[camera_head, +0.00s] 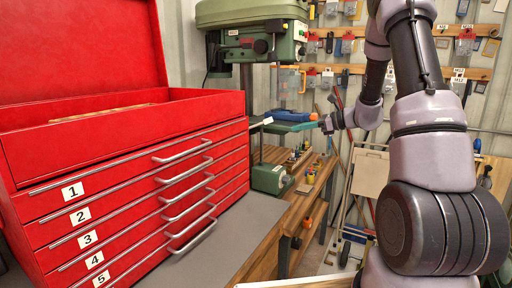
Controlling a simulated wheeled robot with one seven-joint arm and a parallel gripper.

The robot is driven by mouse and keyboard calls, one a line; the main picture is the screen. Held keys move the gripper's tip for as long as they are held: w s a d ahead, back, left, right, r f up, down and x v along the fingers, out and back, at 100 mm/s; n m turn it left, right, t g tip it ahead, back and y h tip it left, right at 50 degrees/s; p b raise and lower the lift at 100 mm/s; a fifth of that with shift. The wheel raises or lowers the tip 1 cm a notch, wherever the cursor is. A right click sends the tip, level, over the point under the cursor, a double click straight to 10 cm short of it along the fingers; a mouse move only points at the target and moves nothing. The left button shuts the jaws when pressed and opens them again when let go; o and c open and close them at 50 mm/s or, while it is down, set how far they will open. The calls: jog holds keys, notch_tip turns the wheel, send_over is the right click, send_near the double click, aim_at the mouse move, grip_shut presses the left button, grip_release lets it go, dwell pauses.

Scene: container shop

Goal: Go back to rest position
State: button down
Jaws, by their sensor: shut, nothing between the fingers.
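My gripper (325,124) shows small near the picture's middle, at the end of my arm, which bends up out of the top edge and back down. Its fingers point left, and it looks shut with nothing held. It is to the right of a red tool chest and apart from it. The red tool chest (125,135) fills the left side, with its lid up and a wooden edge showing in its top tray. Its numbered drawers (150,190) with silver handles look closed.
A green drill press (255,40) stands behind the chest. The wooden workbench (275,235) holds small tools and a grey mat (225,240). A pegboard wall (345,45) with hanging tools is behind. A light wooden panel (369,172) leans beyond the bench, right of the gripper.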

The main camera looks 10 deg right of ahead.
jog(key=s+a+r+n+g+h, duration=0.25)
jog(key=s+r+n, duration=0.25)
jog(key=s, duration=0.3)
jog(key=s+a+r+n+g+h, duration=0.1)
jog(key=s+a+r+n+g, duration=0.25)
jog(key=s, duration=0.55)
jog(key=s+d+r+n+t+h, duration=0.2)
jog(key=s+n+t+h, duration=0.1)
jog(key=s+n, duration=0.2)
jog(key=s+d+r+n+t+h, duration=0.2)
jog(key=s+d+r+n+h, duration=0.1)
jog(key=s, duration=0.7)
jog(key=shift+d+n+t+h, duration=0.35)
jog(key=shift+n+h, duration=0.3)
jog(key=shift+n, duration=0.6)
